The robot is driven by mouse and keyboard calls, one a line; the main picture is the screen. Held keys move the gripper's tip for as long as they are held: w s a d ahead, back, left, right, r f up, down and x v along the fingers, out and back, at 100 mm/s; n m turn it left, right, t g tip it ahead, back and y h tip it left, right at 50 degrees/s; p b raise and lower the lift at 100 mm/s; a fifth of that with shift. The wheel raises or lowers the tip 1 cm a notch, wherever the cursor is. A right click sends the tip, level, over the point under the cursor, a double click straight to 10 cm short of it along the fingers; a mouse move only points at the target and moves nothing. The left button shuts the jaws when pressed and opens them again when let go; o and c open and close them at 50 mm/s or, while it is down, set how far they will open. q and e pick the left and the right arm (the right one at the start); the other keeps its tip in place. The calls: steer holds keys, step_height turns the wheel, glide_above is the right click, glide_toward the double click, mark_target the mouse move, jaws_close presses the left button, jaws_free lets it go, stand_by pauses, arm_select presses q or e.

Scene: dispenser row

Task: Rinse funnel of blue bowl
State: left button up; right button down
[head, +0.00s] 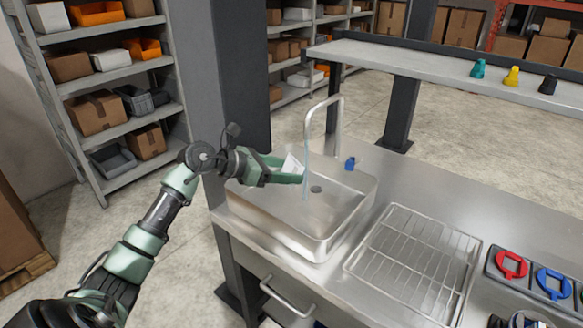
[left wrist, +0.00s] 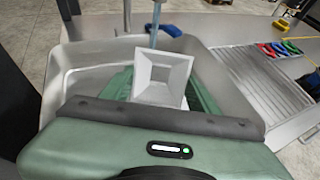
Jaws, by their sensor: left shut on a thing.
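My left gripper (head: 288,174) is shut on a pale grey-white square funnel (head: 292,163) and holds it above the steel sink (head: 340,218). In the left wrist view the funnel (left wrist: 149,88) is tilted, with its square opening facing the camera. A thin water stream (head: 306,158) falls from the curved faucet (head: 341,104) close to the fingertips. In the left wrist view the stream (left wrist: 155,32) meets the far edge of the funnel in the picture; I cannot tell whether it touches it. No blue bowl can be made out for certain. My right gripper is out of view.
A small blue piece (head: 350,163) stands behind the sink. A wire drying rack (head: 415,255) lies to its right, then a red ring (head: 511,264) and a blue ring (head: 553,284). Teal (head: 478,69), yellow (head: 511,76) and black (head: 547,84) pieces stand on the raised shelf.

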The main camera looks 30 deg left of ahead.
arm_select(q)
steer(key=s, duration=0.3)
steer(key=s+r, duration=0.1)
steer(key=s, duration=0.1)
steer(key=shift+a+b, duration=0.2)
steer(key=shift+b, duration=0.15)
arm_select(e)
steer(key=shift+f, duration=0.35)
arm_select(q)
steer(key=shift+d, duration=0.1)
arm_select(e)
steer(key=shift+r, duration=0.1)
